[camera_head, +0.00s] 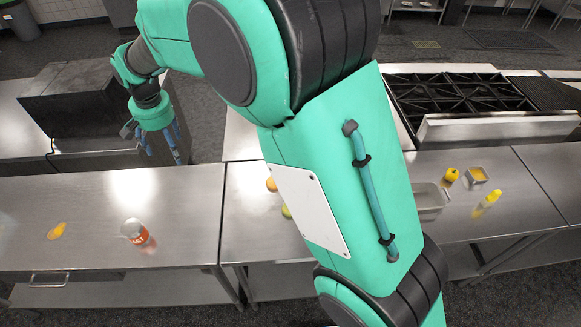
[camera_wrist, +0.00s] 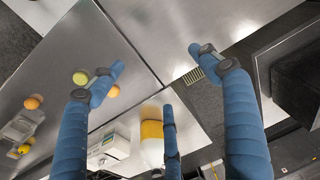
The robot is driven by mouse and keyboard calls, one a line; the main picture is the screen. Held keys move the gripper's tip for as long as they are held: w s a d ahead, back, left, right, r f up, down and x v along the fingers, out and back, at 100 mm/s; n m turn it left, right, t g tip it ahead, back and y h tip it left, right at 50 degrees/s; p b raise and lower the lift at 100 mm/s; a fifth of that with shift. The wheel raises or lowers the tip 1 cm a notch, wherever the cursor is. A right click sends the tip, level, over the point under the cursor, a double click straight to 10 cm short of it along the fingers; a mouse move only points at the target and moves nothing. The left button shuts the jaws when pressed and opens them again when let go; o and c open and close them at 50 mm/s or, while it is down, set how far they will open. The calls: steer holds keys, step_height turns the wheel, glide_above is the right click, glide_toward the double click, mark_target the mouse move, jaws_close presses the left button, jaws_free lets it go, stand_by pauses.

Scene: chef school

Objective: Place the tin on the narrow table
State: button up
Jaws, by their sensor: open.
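A white can with an orange band and lettering (camera_head: 138,234), seemingly the tin, stands on the left steel table (camera_head: 90,205) near its right end. My gripper (camera_head: 162,148) hangs behind that table's back edge, near a dark box, apart from the can and empty. Its blue fingers are spread in the wrist view (camera_wrist: 158,62). There, a yellow-and-white cylinder (camera_wrist: 151,132) shows beyond the lower finger, which partly covers it; I cannot tell surely if it is the same can. Which table is the narrow one is unclear.
An orange item (camera_head: 57,230) lies left of the can. My arm hides much of the middle table, where fruit shows. A stove (camera_head: 465,95) is behind.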

steer(key=s+d+r+t, duration=0.1)
steer(key=s+d+r, duration=0.2)
steer(key=d+r, duration=0.55)
steer(key=s+d+r+t, duration=0.1)
steer(key=s+d+r, duration=0.2)
steer(key=d, duration=1)
steer(key=s+d+r, duration=0.2)
steer(key=d+r, duration=0.4)
steer(key=d, duration=0.5)
steer(key=s+d+f+m+t+h, duration=0.1)
steer(key=s+d+t, duration=0.1)
steer(key=s+d, duration=1.7)
steer(key=s, duration=0.3)
steer(key=shift+s+d+f+m+t, duration=0.2)
steer(key=shift+d+f+m+t, duration=0.1)
steer(key=shift+d+m, duration=0.1)
step_height(320, 180, down, 17)
steer(key=b, duration=1.6)
steer(key=shift+r+b, duration=0.15)
steer(key=shift+b, duration=0.25)
